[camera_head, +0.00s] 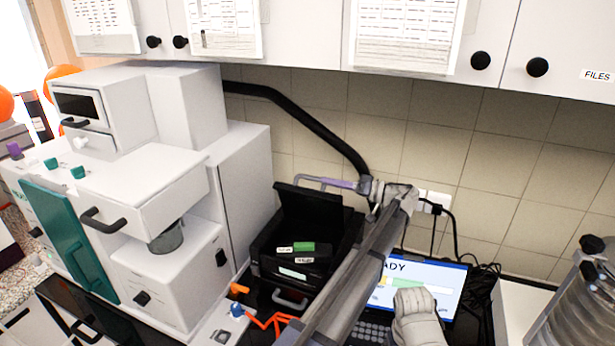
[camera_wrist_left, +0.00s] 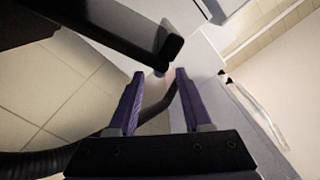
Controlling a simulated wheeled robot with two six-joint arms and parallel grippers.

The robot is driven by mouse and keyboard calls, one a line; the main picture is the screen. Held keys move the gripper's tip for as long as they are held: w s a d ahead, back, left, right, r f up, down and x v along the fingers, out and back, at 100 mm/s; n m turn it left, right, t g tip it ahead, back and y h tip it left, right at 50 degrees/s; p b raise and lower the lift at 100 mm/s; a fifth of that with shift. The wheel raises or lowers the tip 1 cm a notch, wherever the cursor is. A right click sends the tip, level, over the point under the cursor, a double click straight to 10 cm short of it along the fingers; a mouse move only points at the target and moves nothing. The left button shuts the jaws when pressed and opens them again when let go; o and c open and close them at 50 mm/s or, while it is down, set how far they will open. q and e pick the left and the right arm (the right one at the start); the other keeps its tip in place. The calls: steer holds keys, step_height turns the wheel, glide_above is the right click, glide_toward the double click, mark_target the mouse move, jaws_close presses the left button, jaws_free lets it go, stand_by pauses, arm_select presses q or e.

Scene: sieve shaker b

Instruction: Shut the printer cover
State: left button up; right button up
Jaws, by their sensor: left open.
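The black printer (camera_head: 266,263) stands on the bench between the large white machine and the screen. Its cover (camera_head: 305,207) is raised and leans back, with the inside of the printer exposed. My left gripper (camera_head: 302,181) has purple fingers and reaches leftward at the top edge of the cover, on its wall side. In the left wrist view the gripper (camera_wrist_left: 160,73) is open, and the end of a black bar, which looks like the cover's edge (camera_wrist_left: 122,32), lies just beyond the fingertips. I cannot tell whether they touch. My right gripper is not in view.
The white machine (camera_head: 238,180) stands close on the left. A black hose (camera_head: 310,122) runs along the tiled wall behind, near the gripper. A lit screen (camera_head: 440,275) stands right of the printer, partly behind my arm. White cabinets (camera_head: 300,30) hang above.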

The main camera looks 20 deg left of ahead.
mark_target(312, 179)
arm_select(q)
steer(key=shift+w+a, duration=0.1)
steer(key=shift+a, duration=3.1)
steer(key=shift+c, duration=0.2)
jaws_close()
